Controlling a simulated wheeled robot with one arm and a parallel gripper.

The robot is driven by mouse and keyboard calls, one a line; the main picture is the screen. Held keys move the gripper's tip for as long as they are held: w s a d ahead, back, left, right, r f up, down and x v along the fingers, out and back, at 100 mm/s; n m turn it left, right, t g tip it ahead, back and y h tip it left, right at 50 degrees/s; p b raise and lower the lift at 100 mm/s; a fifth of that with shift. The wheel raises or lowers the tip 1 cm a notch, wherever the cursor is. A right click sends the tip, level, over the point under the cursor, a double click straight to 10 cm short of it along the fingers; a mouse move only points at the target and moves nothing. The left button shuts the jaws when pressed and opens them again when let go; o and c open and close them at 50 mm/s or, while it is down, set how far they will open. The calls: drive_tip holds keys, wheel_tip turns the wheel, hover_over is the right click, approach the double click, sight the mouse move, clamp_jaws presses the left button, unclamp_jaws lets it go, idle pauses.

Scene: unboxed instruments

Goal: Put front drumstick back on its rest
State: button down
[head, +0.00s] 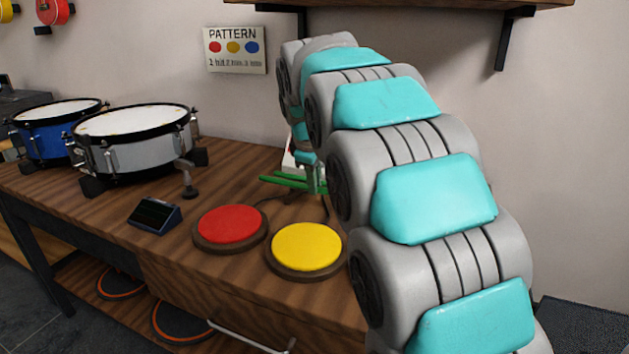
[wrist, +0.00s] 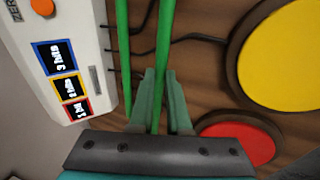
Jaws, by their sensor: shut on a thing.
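Two green drumsticks show in the wrist view. One drumstick (wrist: 163,38) runs between the fingers of my gripper (wrist: 161,74), which is shut on it. This is the one nearer the pads, so it appears to be the front drumstick. The other drumstick (wrist: 122,55) lies roughly alongside, left of the fingers and nearer the white box. In the head view the green sticks (head: 281,183) show beside my gripper (head: 313,181), behind the pads and partly hidden by my arm. I cannot make out a rest for the sticks in either view.
A white box (wrist: 85,25) with coloured hit labels stands close to the fingers. A red pad (head: 229,226) and a yellow pad (head: 306,247) lie in front. A grey drum (head: 140,155), a blue drum (head: 45,146) and a small dark display (head: 154,214) stand left. Cables cross the wooden table.

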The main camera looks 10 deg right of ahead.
drive_tip(key=shift+f, duration=0.8)
idle(0.5)
drive_tip(key=c, duration=0.8)
unclamp_jaws()
drive_tip(key=d+v, duration=0.1)
drive_tip(key=v, duration=0.6)
drive_tip(key=shift+a+r+b, duration=0.35)
drive_tip(key=shift+a+r, duration=0.05)
drive_tip(key=shift+a, duration=0.15)
drive_tip(key=shift+s, duration=0.1)
